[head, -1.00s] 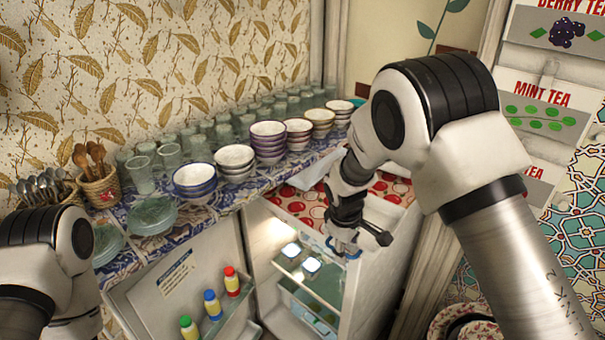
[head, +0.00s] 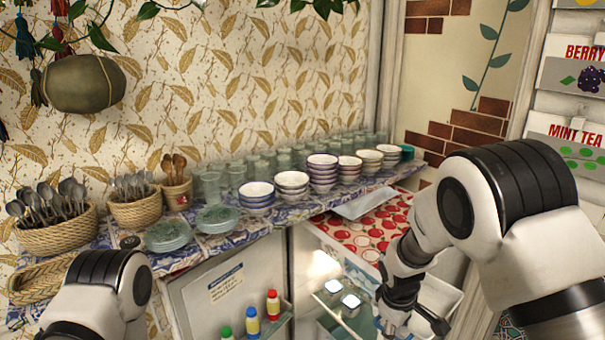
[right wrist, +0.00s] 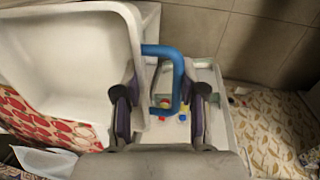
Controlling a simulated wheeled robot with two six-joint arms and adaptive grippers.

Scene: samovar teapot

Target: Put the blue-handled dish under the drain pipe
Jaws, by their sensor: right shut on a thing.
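The dish is white with a blue handle. In the right wrist view its white basin (right wrist: 60,55) fills the upper left, and the blue handle (right wrist: 179,75) rises between my fingers. My right gripper (right wrist: 160,112) is shut on that handle. In the head view the right gripper (head: 402,318) is low, right of the open fridge, with a white dish-like surface (head: 436,298) beside it, partly hidden by my arm. I cannot tell whether the dish touches anything below. My left gripper is out of view; only its arm shows at lower left. No drain pipe is in view.
A small open fridge (head: 328,262) with a red cherry-patterned top (head: 365,236) stands below the counter. Its door holds several bottles (head: 272,304). Stacked bowls (head: 322,168), glasses, green plates (head: 168,237) and spoon baskets (head: 58,228) crowd the tiled counter. A gourd (head: 84,83) hangs above.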

